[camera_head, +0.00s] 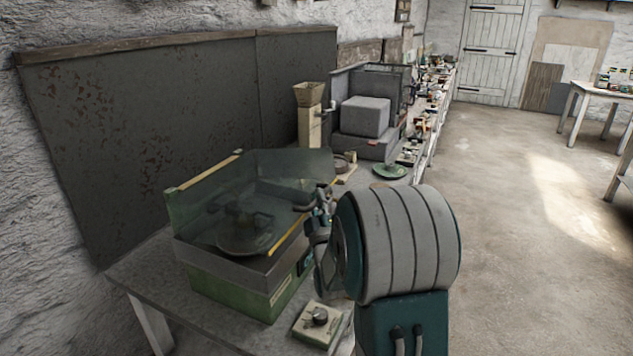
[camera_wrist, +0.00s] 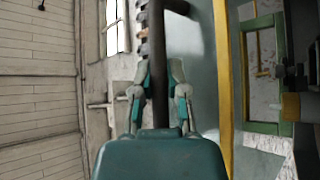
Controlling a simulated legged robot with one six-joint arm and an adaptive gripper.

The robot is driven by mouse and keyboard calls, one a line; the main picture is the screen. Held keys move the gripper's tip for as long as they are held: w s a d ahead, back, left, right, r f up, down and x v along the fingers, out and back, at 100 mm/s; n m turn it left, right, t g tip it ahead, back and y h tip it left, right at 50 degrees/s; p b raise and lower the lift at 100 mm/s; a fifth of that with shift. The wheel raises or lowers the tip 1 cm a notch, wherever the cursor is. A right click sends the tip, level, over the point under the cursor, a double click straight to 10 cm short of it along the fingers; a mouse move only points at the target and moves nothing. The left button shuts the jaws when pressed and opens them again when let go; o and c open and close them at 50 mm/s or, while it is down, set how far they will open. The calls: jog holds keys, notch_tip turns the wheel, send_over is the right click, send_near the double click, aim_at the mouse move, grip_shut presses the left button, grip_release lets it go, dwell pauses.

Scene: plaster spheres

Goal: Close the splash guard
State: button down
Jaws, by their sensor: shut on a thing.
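The splash guard (camera_head: 285,172) is a clear, greenish panel with yellow edge strips, on a green machine (camera_head: 228,290) on the bench at left. A round dark platter (camera_head: 243,232) shows inside the machine through the panel. My gripper (camera_head: 318,208) is at the machine's right side, by the guard's yellow front edge. In the wrist view, my gripper (camera_wrist: 160,95) is shut around a dark bar handle (camera_wrist: 157,45). The guard's pane (camera_wrist: 198,60) and yellow strip (camera_wrist: 222,70) run just right of the handle. My wrist hides part of the machine's right side in the head view.
A small control box (camera_head: 318,324) with a dark knob sits at the bench's front edge. Behind stand a hopper device (camera_head: 310,118), a grey block machine (camera_head: 365,118) and a green dish (camera_head: 389,171). The floor (camera_head: 510,210) at right is clear.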

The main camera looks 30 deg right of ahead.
notch_tip(320, 180, down, 8)
jog(key=shift+w+a+r, duration=0.15)
jog(key=shift+a+r, duration=0.05)
dwell(0.4)
jog(key=c, duration=0.9)
grip_release()
jog(key=shift+f, duration=0.1)
jog(key=v, duration=1.2)
